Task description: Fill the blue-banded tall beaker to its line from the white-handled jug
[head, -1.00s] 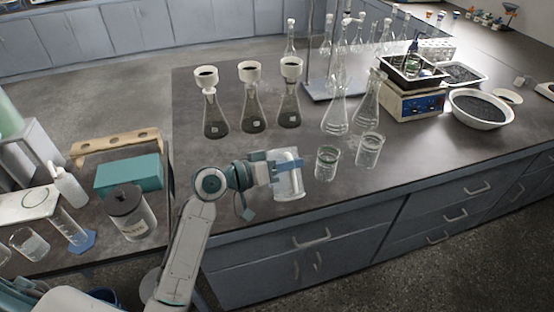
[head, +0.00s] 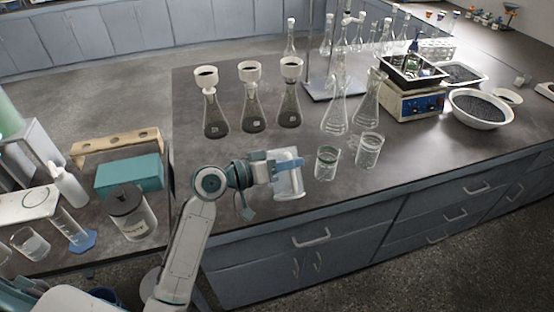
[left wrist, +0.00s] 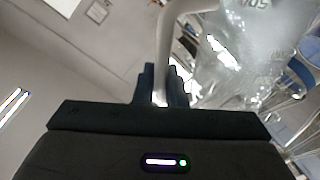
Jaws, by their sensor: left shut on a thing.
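A clear jug (head: 289,181) is held above the front edge of the dark bench. My left gripper (head: 262,170) is shut on its handle. In the left wrist view the fingers (left wrist: 161,88) close around the white handle (left wrist: 167,45), and the clear jug wall (left wrist: 250,48) with markings shows beside it. Two clear beakers stand just right of the jug: a nearer one (head: 326,164) and one a little farther right (head: 369,151). A blue band cannot be made out on either. The liquid level in the jug is unclear. My right gripper is not in view.
Three flasks with white funnels (head: 253,112) stand behind the jug. Clear flasks (head: 337,112) stand behind the beakers. A scale (head: 418,103) and a white bowl of dark grains (head: 480,108) are at right. A teal box (head: 130,174) is at left.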

